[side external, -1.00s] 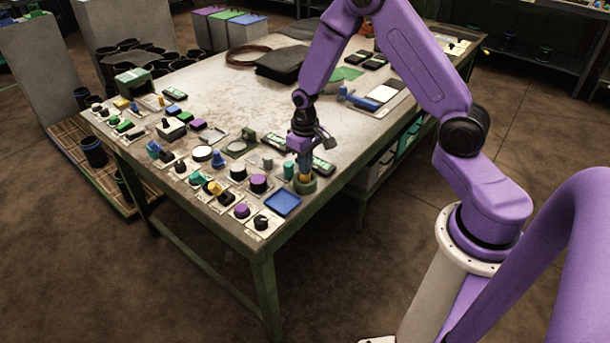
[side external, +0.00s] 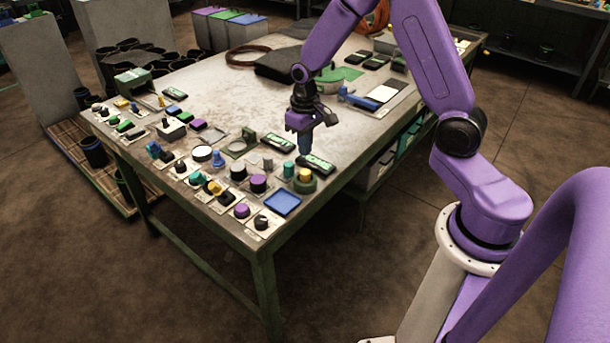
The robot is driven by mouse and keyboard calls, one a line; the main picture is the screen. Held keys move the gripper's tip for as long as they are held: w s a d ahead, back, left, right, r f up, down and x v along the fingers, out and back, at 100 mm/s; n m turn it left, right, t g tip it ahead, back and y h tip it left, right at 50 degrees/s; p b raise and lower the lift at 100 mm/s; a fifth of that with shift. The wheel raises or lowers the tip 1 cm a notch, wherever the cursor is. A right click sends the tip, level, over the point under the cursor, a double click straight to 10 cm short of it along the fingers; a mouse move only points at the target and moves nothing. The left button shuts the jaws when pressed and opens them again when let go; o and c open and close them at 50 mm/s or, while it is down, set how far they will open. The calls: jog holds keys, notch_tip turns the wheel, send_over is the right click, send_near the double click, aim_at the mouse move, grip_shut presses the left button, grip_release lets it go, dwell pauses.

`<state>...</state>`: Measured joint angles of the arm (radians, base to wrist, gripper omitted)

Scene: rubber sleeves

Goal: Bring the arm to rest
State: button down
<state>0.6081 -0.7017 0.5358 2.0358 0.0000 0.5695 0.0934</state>
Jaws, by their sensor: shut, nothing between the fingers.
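My gripper (side external: 304,150) is shut and empty. It points down above the table (side external: 350,128), just behind a dark box with a green and white label (side external: 315,164). A green ring-shaped piece with a yellow top (side external: 304,179) stands in front of it, apart from the fingers, near the table's right edge. The purple arm reaches in from the right and is bent at the elbow.
Several small parts on plates crowd the table's front and left. A blue tray (side external: 283,203) lies at the front corner. A dark folded cloth (side external: 285,66) and a green-lidded item (side external: 336,80) lie farther back. The table's middle (side external: 225,98) is mostly bare.

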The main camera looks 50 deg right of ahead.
jog(key=shift+r, duration=0.4)
jog(key=shift+a, duration=0.1)
jog(key=s+a+r+n, duration=0.3)
jog(key=s+a+r, duration=0.15)
jog(key=s, duration=0.25)
jog(key=s+a+r+n, duration=0.3)
jog(key=s+a+r, duration=0.1)
jog(key=s+a, duration=0.2)
jog(key=s+r+n, duration=0.3)
jog(key=s+n, duration=0.3)
jog(key=s, duration=0.9)
jog(key=shift+s+d+n, duration=0.2)
jog(key=shift+d+n, duration=0.1)
jog(key=shift+d, duration=0.15)
